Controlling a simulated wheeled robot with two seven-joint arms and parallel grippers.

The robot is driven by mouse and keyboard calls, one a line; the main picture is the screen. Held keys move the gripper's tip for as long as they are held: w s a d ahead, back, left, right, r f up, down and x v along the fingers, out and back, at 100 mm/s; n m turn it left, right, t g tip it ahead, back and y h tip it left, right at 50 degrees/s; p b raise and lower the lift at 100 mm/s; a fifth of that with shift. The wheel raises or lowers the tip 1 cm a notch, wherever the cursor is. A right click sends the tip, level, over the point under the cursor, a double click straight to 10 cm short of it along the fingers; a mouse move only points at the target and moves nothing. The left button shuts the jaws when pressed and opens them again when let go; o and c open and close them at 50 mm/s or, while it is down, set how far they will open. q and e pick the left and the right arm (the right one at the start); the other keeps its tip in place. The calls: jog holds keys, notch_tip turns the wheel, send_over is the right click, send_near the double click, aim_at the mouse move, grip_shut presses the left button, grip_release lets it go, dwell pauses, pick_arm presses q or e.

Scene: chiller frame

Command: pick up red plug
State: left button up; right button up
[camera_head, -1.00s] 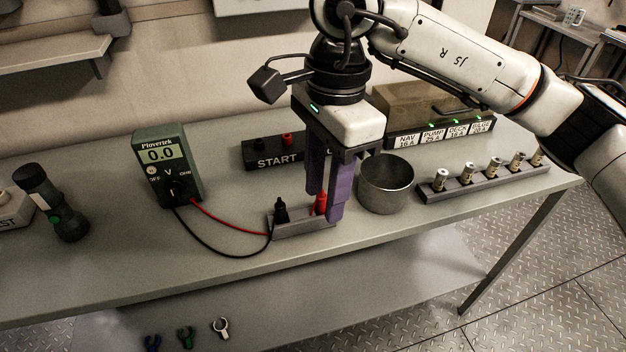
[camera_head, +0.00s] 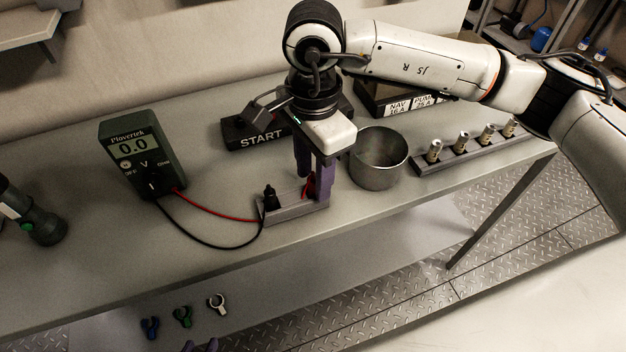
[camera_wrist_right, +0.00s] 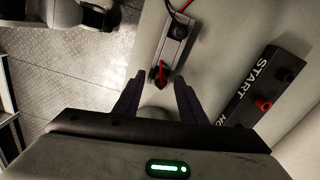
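The red plug (camera_head: 309,189) stands in a grey holder block (camera_head: 290,211), beside the black plug (camera_head: 271,199). In the right wrist view the red plug (camera_wrist_right: 161,72) lies ahead of and between the finger lines, with open space on both sides. My right gripper (camera_head: 314,180) has its purple fingers pointing down at the holder and partly hides the red plug. The right wrist view shows these fingers (camera_wrist_right: 158,82) spread and empty. Only the purple fingertips of my left gripper (camera_head: 200,346) show at the bottom edge, apart from each other.
A multimeter (camera_head: 141,158) with red and black leads stands left of the holder. A metal cup (camera_head: 378,160) stands close to its right. A START box (camera_head: 250,135) is behind, and a rack of cylinders (camera_head: 470,148) lies to the right. A flashlight (camera_head: 36,222) is at far left.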

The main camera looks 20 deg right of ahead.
jog(key=shift+f, duration=0.65)
grip_shut()
pick_arm(q)
jog(key=shift+w+r, duration=0.3)
jog(key=shift+w, duration=0.1)
jog(key=shift+s, duration=0.1)
